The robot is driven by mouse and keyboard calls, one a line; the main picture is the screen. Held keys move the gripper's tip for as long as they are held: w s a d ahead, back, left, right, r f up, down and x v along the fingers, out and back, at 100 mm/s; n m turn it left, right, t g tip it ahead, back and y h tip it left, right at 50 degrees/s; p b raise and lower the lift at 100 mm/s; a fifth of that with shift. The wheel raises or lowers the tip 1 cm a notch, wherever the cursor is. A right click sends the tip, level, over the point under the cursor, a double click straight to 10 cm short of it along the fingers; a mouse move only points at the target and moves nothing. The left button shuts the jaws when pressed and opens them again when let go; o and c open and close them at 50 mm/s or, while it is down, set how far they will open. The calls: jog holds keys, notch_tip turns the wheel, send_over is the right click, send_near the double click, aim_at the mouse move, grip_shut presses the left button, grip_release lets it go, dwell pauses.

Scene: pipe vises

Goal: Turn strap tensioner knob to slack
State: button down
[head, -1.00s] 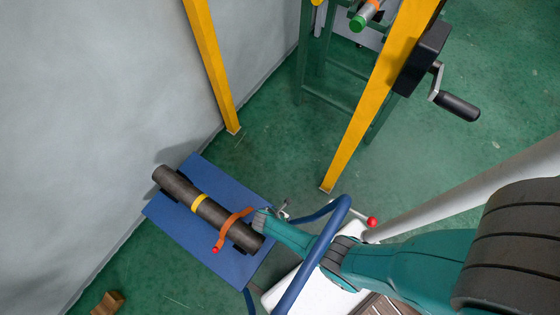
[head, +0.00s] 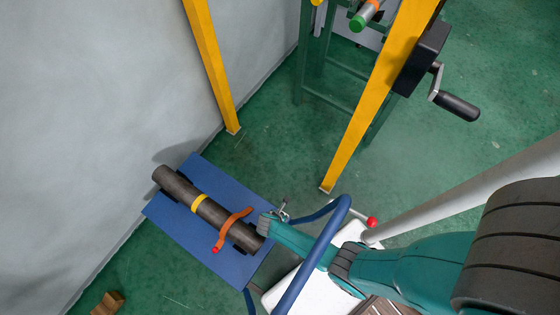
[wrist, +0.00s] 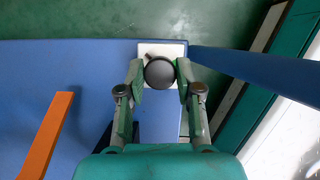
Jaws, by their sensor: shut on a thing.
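The tensioner knob (wrist: 160,72) is a dark round cap in the wrist view, on a small white plate (wrist: 147,48) at the edge of the blue board. In the head view my wrist hides the knob. The orange strap (head: 222,235) crosses the dark pipe (head: 180,187) on the blue board (head: 165,212); it also shows at left in the wrist view (wrist: 45,138).
A blue curved tube (head: 313,258) stands close by my forearm, beside a red ball-ended lever (head: 372,222). Yellow posts (head: 365,115) and a crank handle (head: 456,106) stand behind. A grey wall (head: 90,110) is at left. A wooden block (head: 107,302) lies on the floor.

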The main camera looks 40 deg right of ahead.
jog(key=n+t, duration=0.1)
jog(key=n, duration=0.3)
jog(key=shift+s+d+y, duration=0.1)
jog(key=shift+y, duration=0.3)
jog(key=shift+n+t+y, duration=0.5)
jog(key=shift+n+y, duration=0.2)
jog(key=shift+n, duration=1.3)
jog(key=c, duration=0.8)
grip_release()
jog(key=shift+v, duration=6)
jog(key=shift+s+f, duration=0.1)
jog(key=shift+s, duration=0.05)
